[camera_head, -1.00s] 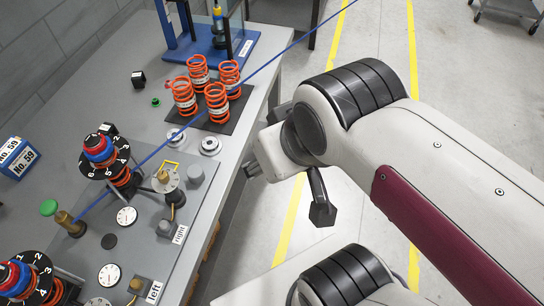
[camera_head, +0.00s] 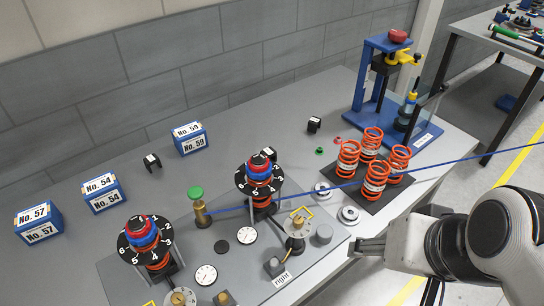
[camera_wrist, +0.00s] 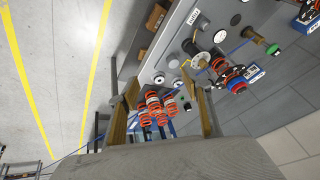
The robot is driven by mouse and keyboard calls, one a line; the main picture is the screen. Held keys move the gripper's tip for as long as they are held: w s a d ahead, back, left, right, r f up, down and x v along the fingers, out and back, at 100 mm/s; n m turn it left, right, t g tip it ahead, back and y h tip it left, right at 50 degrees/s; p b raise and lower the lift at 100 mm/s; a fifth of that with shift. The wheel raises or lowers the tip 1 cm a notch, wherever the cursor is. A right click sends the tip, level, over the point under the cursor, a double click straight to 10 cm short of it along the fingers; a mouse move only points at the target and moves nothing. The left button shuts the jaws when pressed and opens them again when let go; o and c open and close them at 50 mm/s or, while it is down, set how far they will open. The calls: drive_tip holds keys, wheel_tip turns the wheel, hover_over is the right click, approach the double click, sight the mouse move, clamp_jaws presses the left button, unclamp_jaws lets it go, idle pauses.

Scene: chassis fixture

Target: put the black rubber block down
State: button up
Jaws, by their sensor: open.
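Several small black blocks with white marks lie on the grey table in the head view.
Orange springs (camera_head: 373,170) stand on a black plate behind my gripper, with a blue press (camera_head: 385,85) beyond. Two dial towers (camera_head: 260,180) stand on the fixture plate. A blue cord (camera_head: 455,163) crosses the table. Blue numbered boxes (camera_head: 188,140) stand at the left.

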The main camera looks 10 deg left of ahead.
drive_tip(key=w+a+m+y, duration=0.35)
drive_tip(key=w+a, duration=0.25)
drive_tip(key=a, duration=0.2)
drive_tip(key=m+t+y, duration=0.3)
drive_tip(key=m+y, duration=0.3)
drive_tip(key=m, duration=0.9)
hover_over(277, 160)
drive_tip(key=s+d, duration=0.2)
drive_tip(key=s, duration=0.7)
wheel_tip(277, 160, down, 4)
drive_tip(key=f, duration=0.1)
drive_tip(key=w+f+m, duration=0.1)
drive_tip(key=f+m, duration=0.1)
drive_tip(key=f, duration=0.2)
drive_tip(key=w+f+m+t+h, duration=0.1)
drive_tip(key=f+m, duration=0.2)
drive_tip(key=f, duration=0.2)
drive_tip(key=w+f+m+h, duration=0.1)
drive_tip(key=f+m, duration=0.1)
drive_tip(key=f, duration=0.2)
drive_tip(key=shift+w+d+f+m, duration=0.15)
drive_tip(key=shift+w+f+m, duration=0.1)
drive_tip(key=shift+w, duration=0.15)
drive_tip(key=shift+t, duration=0.3)
drive_tip(key=shift+x, duration=1.3)
drive_tip(key=shift+w, duration=0.1)
